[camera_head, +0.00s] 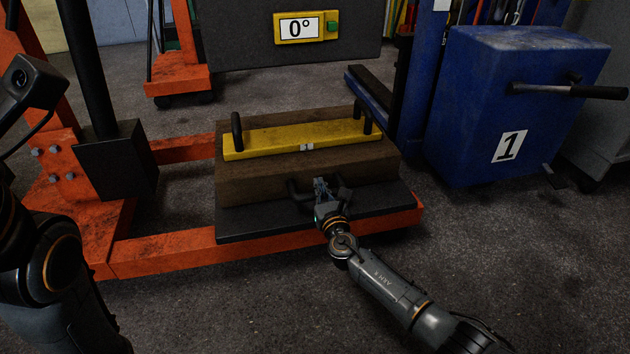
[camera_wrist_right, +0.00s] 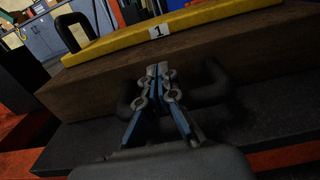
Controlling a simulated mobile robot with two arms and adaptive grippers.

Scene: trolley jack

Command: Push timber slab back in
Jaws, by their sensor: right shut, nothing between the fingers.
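The timber slab (camera_head: 236,182) is a thick brown wooden block lying on a black platform (camera_head: 270,222). A strip of platform shows in front of it. A yellow plate (camera_head: 270,141) with black upright handles lies on top. The slab also shows in the right wrist view (camera_wrist_right: 90,90). A black handle (camera_wrist_right: 214,88) sticks out of its front face. My right gripper (camera_head: 320,184) is shut and empty, its tips at the front face within the handle's span (camera_wrist_right: 157,70). I cannot tell whether they touch the wood. My left arm shows at the left edge, but its fingers do not.
An orange frame (camera_head: 170,255) carries the platform. A black post block (camera_head: 115,160) stands left. A blue cabinet (camera_head: 470,110) marked 1, with a handle (camera_head: 570,90), stands right. A dark panel with a 0° display (camera_head: 299,28) hangs behind. Grey floor in front is clear.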

